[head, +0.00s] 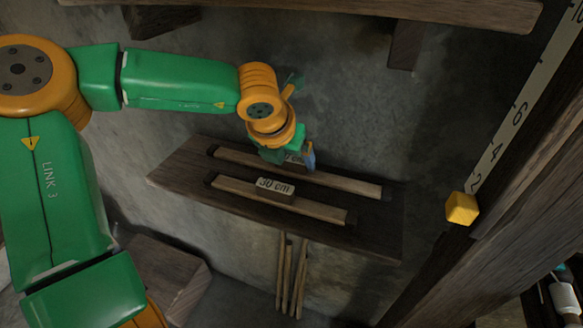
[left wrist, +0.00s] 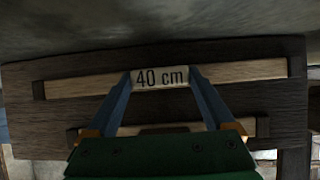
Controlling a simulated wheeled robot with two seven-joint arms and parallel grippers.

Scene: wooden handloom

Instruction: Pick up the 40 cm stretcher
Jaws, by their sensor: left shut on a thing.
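The 40 cm stretcher (head: 343,187) is the longer, farther wooden bar on a dark wooden shelf. Its white "40 cm" label (left wrist: 161,77) shows in the left wrist view, between the fingertips. My left gripper (head: 298,160) is at the middle of this bar, and in the left wrist view its blue fingers (left wrist: 162,80) are shut on it at both sides of the label. In the head view the gripper hides part of the bar and most of its label. The bar appears to lie at the shelf, with no clear gap visible. My right gripper is not in view.
A shorter stretcher labelled 30 cm (head: 322,210) lies parallel on the near side of the shelf (head: 172,172). A ruler (head: 515,125) with a yellow block (head: 461,208) runs along a dark post at right. Several thin sticks (head: 291,275) stand below the shelf.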

